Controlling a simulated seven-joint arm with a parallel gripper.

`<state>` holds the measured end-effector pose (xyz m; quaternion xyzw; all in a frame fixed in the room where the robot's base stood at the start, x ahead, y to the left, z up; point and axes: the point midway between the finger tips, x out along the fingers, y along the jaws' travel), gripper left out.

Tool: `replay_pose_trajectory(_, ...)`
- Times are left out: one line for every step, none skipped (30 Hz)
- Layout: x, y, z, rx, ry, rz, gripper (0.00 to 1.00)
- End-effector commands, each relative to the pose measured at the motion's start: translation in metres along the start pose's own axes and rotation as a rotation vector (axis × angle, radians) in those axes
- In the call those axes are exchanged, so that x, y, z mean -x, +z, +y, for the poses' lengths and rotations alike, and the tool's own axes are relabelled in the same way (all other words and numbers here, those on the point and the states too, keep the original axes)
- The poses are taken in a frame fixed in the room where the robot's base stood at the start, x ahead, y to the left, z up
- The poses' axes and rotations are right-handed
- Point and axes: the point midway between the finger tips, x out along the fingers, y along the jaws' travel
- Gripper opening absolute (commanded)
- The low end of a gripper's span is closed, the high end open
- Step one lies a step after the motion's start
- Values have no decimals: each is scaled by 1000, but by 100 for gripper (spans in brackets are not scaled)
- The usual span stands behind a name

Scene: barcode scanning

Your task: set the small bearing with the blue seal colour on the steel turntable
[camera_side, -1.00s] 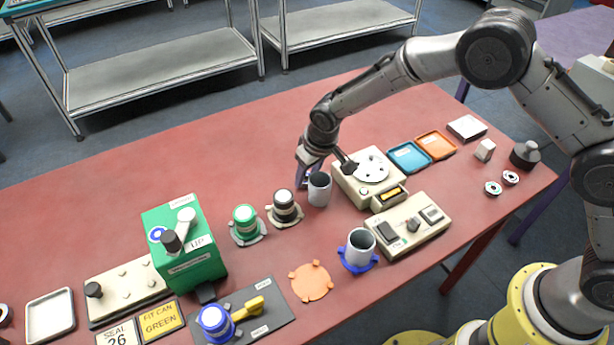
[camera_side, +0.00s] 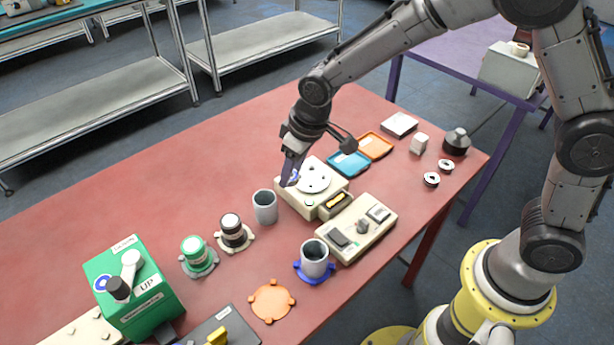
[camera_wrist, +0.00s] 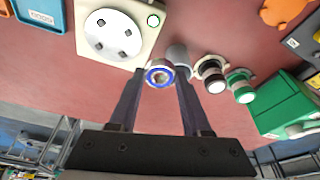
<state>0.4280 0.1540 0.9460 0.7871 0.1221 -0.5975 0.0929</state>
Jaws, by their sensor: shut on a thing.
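My gripper (camera_side: 290,178) is shut on a small bearing with a blue ring (camera_wrist: 159,77), which sits between the fingertips in the wrist view. In the side view the fingers point down at the left edge of the steel turntable (camera_side: 316,177). The turntable is a pale round disc with several dark spots, on a cream box. In the wrist view the turntable (camera_wrist: 108,38) lies up and left of the held bearing, apart from it in the picture. The side view does not clearly show the bearing's height above the box.
A grey cup (camera_side: 265,208) stands close left of the turntable box. Two small bearings (camera_side: 431,180) (camera_side: 446,167) lie at the right. Blue (camera_side: 348,164) and orange (camera_side: 374,146) trays lie behind the turntable. A cream switch panel (camera_side: 357,229) is in front.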

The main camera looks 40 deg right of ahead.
Motion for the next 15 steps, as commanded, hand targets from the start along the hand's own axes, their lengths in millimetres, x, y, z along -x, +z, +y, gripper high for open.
replay_pose_trajectory(15,15,8,-4,0,5,0)
replay_pose_trajectory(22,24,12,-5,0,5,0)
replay_pose_trajectory(31,36,16,-5,1,6,0)
replay_pose_trajectory(38,44,20,-8,2,6,0)
replay_pose_trajectory(45,53,24,-10,3,6,0)
replay_pose_trajectory(53,64,28,-15,4,6,0)
replay_pose_trajectory(59,72,31,-21,6,6,0)
replay_pose_trajectory(65,80,33,-25,7,5,0)
replay_pose_trajectory(72,90,37,-32,9,5,0)
replay_pose_trajectory(77,96,39,-39,11,5,0)
replay_pose_trajectory(81,102,41,-45,13,6,0)
replay_pose_trajectory(86,109,44,-54,15,4,0)
replay_pose_trajectory(91,113,46,-63,18,5,0)
replay_pose_trajectory(94,117,47,-71,20,5,0)
replay_pose_trajectory(99,121,50,-80,23,4,0)
